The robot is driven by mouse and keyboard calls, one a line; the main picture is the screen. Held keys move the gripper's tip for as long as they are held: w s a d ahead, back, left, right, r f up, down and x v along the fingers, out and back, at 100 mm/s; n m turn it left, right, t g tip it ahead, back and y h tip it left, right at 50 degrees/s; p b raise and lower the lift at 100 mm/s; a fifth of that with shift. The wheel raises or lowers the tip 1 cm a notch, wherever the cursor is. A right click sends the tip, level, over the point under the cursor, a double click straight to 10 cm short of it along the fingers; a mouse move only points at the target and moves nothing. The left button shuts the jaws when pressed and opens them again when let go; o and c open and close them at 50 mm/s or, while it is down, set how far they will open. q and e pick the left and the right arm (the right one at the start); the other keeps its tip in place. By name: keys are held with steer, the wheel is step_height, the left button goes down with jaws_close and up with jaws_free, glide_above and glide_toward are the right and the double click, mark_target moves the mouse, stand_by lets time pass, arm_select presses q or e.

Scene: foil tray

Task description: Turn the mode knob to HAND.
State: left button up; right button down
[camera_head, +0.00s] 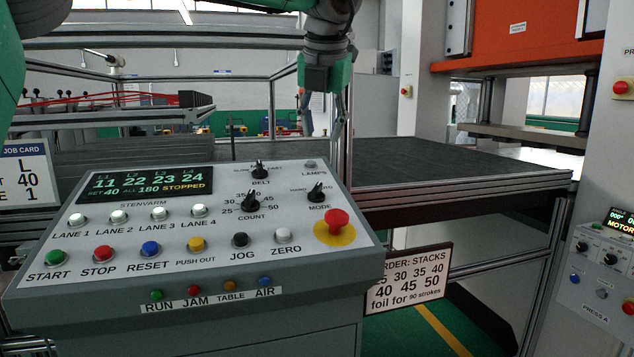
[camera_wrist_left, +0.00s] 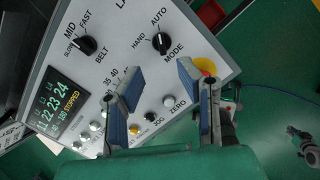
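The mode knob (camera_head: 316,192) is a black knob at the upper right of the sloping control panel (camera_head: 130,262). In the left wrist view the mode knob (camera_wrist_left: 161,43) stands between the HAND and AUTO labels, and its pointer appears turned toward AUTO. My left gripper (camera_head: 340,132) hangs above and behind the knob in the head view. In the left wrist view the fingers of my left gripper (camera_wrist_left: 160,79) are spread, with nothing between them, and are apart from the knob. My right gripper is not in view.
The belt knob (camera_head: 260,172) and count knob (camera_head: 250,203) are left of the mode knob. A red emergency button (camera_head: 336,222) on a yellow disc stands just in front of it. Coloured buttons line the panel front. A dark table (camera_head: 450,165) lies behind the panel.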

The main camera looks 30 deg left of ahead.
mark_target(319, 184)
arm_select(q)
steer(key=x, duration=0.9)
steer(key=shift+d+f, duration=0.3)
steer(key=a+f, duration=0.1)
steer(key=f, duration=0.1)
steer(key=shift+w+a+f, duration=0.25)
steer(key=shift+a+f, duration=0.1)
steer(key=shift+a, duration=0.05)
steer(key=shift+w+a+f, duration=0.15)
steer(key=shift+a+f, duration=0.05)
steer(key=shift+f, duration=0.1)
steer(key=shift+d, duration=0.3)
steer(key=shift+d+r, duration=0.1)
steer(key=shift+d, duration=0.1)
jaws_close()
steer(key=shift+a, duration=0.15)
